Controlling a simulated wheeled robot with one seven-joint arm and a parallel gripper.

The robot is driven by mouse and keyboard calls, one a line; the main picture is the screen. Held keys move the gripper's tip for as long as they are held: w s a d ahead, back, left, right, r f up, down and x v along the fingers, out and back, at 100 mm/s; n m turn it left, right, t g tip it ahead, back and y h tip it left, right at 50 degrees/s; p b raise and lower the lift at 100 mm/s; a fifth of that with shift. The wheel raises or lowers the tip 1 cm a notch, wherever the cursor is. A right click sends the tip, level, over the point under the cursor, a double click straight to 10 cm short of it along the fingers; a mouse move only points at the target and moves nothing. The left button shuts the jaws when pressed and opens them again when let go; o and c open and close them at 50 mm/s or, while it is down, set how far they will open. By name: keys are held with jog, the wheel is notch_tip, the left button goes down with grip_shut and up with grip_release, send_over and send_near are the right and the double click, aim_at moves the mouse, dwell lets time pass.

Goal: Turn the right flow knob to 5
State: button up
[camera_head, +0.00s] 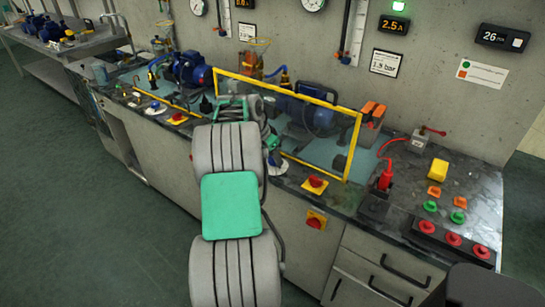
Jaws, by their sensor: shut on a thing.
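My gripper (271,151) is down at this dial, beyond my grey and green arm, and is shut on the right flow knob. Its fingertips are small and partly hidden. A similar left flow knob (155,105), blue on a white dial, stands further left along the bench.
The yellow-framed guard (355,140) stands close to the right of my gripper, with a blue pump behind it. A red-and-yellow switch (315,184) is to the right. Red and green buttons (453,239) are at the bench's right end. Wall displays read 2.5 A (395,26) and 26 (502,38).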

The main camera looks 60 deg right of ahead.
jog(key=c, duration=0.7)
jog(key=shift+c, duration=0.2)
jog(key=n+t+b, duration=0.1)
jog(key=n, duration=0.1)
jog(key=n+b, duration=0.1)
jog(key=n, duration=0.1)
jog(key=shift+s+n+t+h, duration=0.2)
jog(key=shift+n+t+h, duration=0.1)
jog(key=shift+t, duration=0.1)
jog(key=n+t, duration=0.1)
jog(key=n, duration=0.3)
jog(key=shift+s+d+r+n+t+b, duration=0.1)
jog(key=shift+s+n+t+b, duration=0.05)
jog(key=shift+n+t+b, duration=0.2)
jog(key=n+t+y, duration=0.1)
jog(key=n, duration=0.2)
jog(key=n+t+y+p, duration=0.1)
jog(key=n, duration=0.2)
jog(key=shift+s+d+p, duration=0.15)
jog(key=shift+p, duration=0.15)
jog(key=n+y+p, duration=0.1)
jog(key=n, duration=0.2)
jog(key=shift+d+r+n+t+p, duration=0.1)
jog(key=shift+n+t+p, duration=0.15)
jog(key=shift+t+p, duration=0.1)
jog(key=shift+n+y+p, duration=0.5)
jog(key=shift+n+p, duration=0.1)
jog(key=shift+n, duration=0.6)
